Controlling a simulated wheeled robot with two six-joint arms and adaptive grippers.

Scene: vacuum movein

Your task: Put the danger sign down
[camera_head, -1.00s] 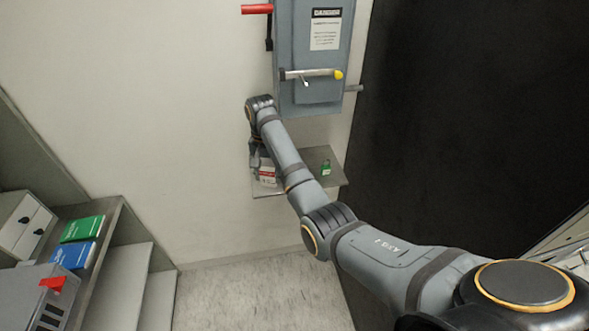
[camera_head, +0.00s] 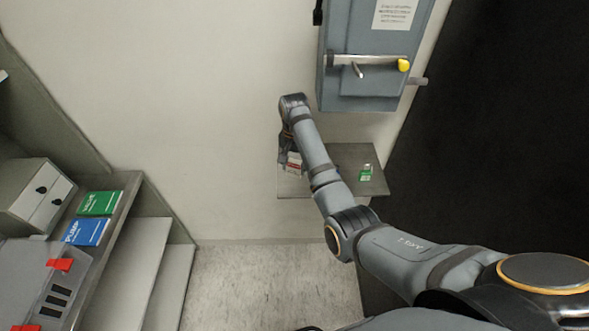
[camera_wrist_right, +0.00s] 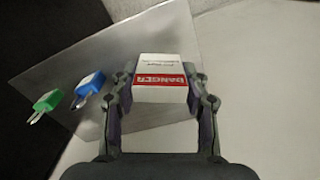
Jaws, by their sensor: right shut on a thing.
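The danger sign (camera_head: 294,162) is a small white block with a red DANGER band. It also shows in the right wrist view (camera_wrist_right: 165,80). My right gripper (camera_head: 288,158) is shut on it, one finger on each side, at the left end of a small metal shelf (camera_head: 338,187). In the right wrist view the gripper (camera_wrist_right: 163,90) holds it over or on the shelf plate (camera_wrist_right: 125,50); I cannot tell whether it touches. My left gripper is not in view.
A green padlock (camera_head: 366,173) is on the shelf's right part. The right wrist view also shows a blue padlock (camera_wrist_right: 90,87). A grey switch box (camera_head: 370,85) hangs above the shelf. Left stand a cabinet with green (camera_head: 98,203) and blue (camera_head: 85,232) items.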

